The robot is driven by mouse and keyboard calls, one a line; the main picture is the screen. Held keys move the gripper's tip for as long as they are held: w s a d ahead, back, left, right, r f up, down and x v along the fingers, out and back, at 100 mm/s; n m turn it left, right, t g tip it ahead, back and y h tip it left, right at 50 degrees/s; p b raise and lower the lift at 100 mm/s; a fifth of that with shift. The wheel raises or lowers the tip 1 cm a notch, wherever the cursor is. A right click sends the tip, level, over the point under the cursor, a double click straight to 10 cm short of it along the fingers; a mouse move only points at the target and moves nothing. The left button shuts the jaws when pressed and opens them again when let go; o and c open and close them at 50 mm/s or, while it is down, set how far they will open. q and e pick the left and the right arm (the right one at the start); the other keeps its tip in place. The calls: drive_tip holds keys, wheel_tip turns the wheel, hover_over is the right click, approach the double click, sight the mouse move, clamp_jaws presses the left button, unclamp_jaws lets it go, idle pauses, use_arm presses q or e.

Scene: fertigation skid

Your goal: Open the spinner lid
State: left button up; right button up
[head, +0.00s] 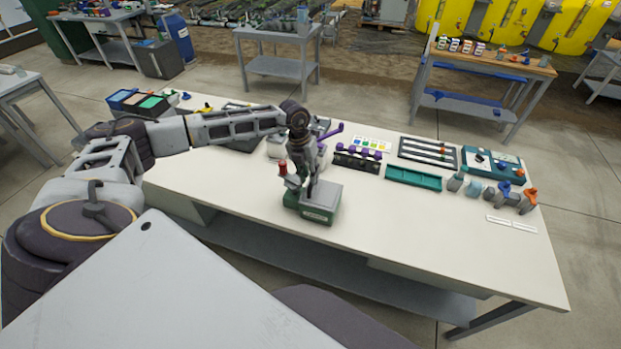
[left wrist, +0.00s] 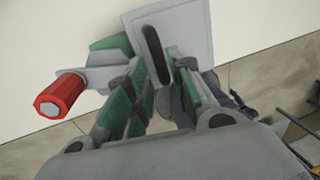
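The spinner is a small green box (head: 308,214) with a flat grey lid (head: 327,195), near the front edge of the white bench. The lid looks closed. In the left wrist view the grey lid (left wrist: 196,25) carries a dark upright handle bar (left wrist: 156,55). A red knob (head: 283,168) on a grey arm is at the spinner's left; it also shows in the left wrist view (left wrist: 60,95). My left gripper (head: 308,183) is over the spinner, pointing down. Its fingers are apart, around the handle bar; contact is unclear. My right gripper is out of view.
Behind the spinner are a purple-topped rack (head: 357,158), a green tray (head: 413,178) and a dark rack with rods (head: 428,153). Several small grey, blue and orange fittings stand at the right. The bench right of the spinner is clear.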

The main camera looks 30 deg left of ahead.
sight(322, 190)
use_arm(q)
drive_tip(key=shift+w+d+f, duration=0.1)
drive_tip(key=shift+d+f, duration=0.05)
drive_tip(key=shift+f, duration=0.55)
drive_tip(key=shift+d+f, duration=0.1)
drive_tip(key=shift+f, duration=0.55)
clamp_jaws()
